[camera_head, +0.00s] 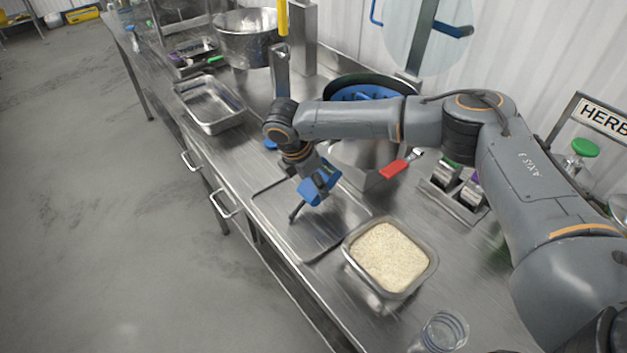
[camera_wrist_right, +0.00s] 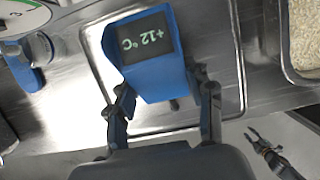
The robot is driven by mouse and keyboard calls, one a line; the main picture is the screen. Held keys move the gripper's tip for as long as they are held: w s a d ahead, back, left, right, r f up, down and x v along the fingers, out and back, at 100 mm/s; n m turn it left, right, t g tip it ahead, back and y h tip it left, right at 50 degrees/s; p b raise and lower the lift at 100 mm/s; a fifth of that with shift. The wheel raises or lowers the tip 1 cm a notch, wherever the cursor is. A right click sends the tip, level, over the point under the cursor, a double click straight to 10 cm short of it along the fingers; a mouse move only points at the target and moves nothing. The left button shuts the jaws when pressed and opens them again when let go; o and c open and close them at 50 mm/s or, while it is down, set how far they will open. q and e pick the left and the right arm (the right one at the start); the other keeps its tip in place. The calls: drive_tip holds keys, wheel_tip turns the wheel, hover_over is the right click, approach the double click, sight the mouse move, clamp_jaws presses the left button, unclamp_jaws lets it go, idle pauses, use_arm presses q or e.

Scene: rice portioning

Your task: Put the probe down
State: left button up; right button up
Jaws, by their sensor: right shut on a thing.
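The probe (camera_head: 317,188) is a blue block with a dark, thin tip pointing down. Its display reads +12 °C in the right wrist view (camera_wrist_right: 150,45). My right gripper (camera_head: 311,178) is shut on the probe, with one finger on each side, as the right wrist view (camera_wrist_right: 162,105) shows. The probe is over a shallow metal tray (camera_head: 276,207); whether its tip touches the tray I cannot tell. My left gripper (camera_wrist_right: 266,143) shows at the lower right of the right wrist view, fingers apart and empty; it is outside the head view.
A metal pan of rice (camera_head: 389,256) stands just right of the tray. A clear jar (camera_head: 443,329) is at the front. A large pot and a red-handled tool (camera_head: 394,170) lie behind the tray. An empty deep pan (camera_head: 209,104) stands to the left.

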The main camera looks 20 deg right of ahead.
drive_tip(key=shift+f, duration=0.15)
drive_tip(key=o, duration=1.2)
drive_tip(key=shift+c, duration=0.2)
